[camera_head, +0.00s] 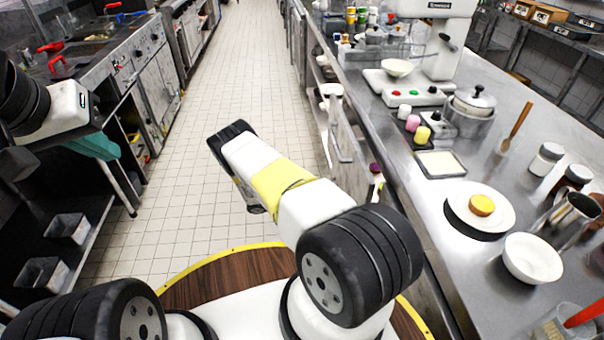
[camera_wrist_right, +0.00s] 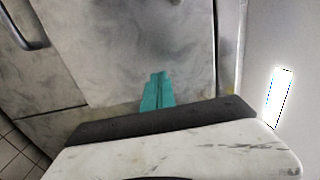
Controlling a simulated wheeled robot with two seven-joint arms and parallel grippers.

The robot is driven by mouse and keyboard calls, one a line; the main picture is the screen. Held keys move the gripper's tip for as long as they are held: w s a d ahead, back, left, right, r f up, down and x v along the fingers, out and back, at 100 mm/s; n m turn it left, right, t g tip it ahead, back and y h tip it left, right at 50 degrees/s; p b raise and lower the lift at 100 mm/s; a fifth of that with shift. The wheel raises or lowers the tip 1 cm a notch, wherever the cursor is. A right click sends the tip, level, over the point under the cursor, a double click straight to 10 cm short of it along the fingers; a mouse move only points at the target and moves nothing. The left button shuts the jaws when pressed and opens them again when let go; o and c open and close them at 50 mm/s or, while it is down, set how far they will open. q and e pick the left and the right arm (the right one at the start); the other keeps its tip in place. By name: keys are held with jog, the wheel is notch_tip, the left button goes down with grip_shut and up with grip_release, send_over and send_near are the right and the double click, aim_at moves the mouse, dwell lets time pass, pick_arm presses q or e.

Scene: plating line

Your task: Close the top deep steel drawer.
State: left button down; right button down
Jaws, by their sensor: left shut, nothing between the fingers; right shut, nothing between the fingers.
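The steel drawers (camera_head: 345,142) are in the counter on the right of the aisle in the head view. At least one stands out from the counter front, but I cannot tell for certain which is the top deep one. In the right wrist view, a scuffed steel front (camera_wrist_right: 110,50) fills the space ahead of my right gripper (camera_wrist_right: 157,78). Its teal fingers are shut and empty, pointing at this front; contact cannot be told. The right fingers are hidden in the head view. My left gripper (camera_head: 98,146) is shut and empty at the left, away from the drawers.
The worktop holds a white plate (camera_head: 500,207) with a yellow round item, a white bowl (camera_head: 532,259), a lidded steel pot (camera_head: 474,103) and a stand mixer (camera_head: 440,40). A range (camera_head: 105,60) stands left. The tiled aisle (camera_head: 225,60) ahead is clear.

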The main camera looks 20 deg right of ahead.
aim_at(357, 192)
jog(key=x, duration=0.7)
jog(key=shift+d, duration=0.15)
jog(key=shift+s+d, duration=0.1)
jog(key=shift+x, duration=2.3)
jog(key=shift+r, duration=0.1)
